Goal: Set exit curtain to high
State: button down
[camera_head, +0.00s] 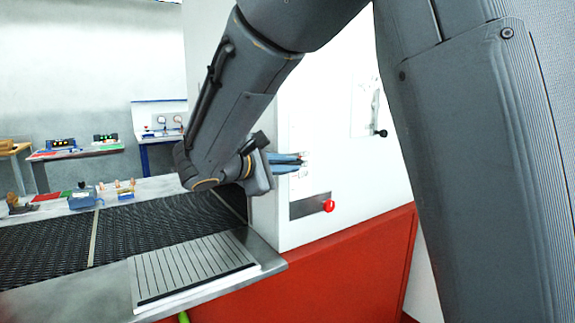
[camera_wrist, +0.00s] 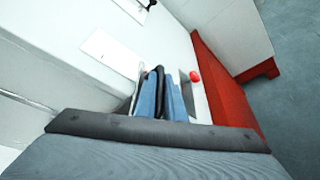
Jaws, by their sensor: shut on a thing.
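My gripper (camera_head: 303,162) reaches right to the white side wall of the machine (camera_head: 310,95). Its blue fingers are shut on a small control at that wall, largely hidden between them. In the wrist view my gripper (camera_wrist: 162,75) also meets the wall, with a pale plate edge and a dark strip beside the fingers. I cannot read the control's setting or any label. Right of the fingers in the head view, a red knob (camera_head: 329,205) sits at the end of a grey strip (camera_head: 308,206). A black-tipped lever (camera_head: 380,132) stands by a pale plate (camera_head: 365,108).
A dark mesh belt (camera_head: 45,248) runs into the machine at left. A ribbed tray (camera_head: 190,268) lies at its front edge. Small items, including a blue box (camera_head: 82,199), stand behind the belt. The red lower casing (camera_head: 330,265) is below. Benches stand far left.

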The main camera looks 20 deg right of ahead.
jog(key=c, duration=1.8)
grip_release()
jog(key=shift+r, duration=0.1)
jog(key=shift+c, duration=0.2)
jog(key=b+v, duration=0.2)
jog(key=v, duration=0.6)
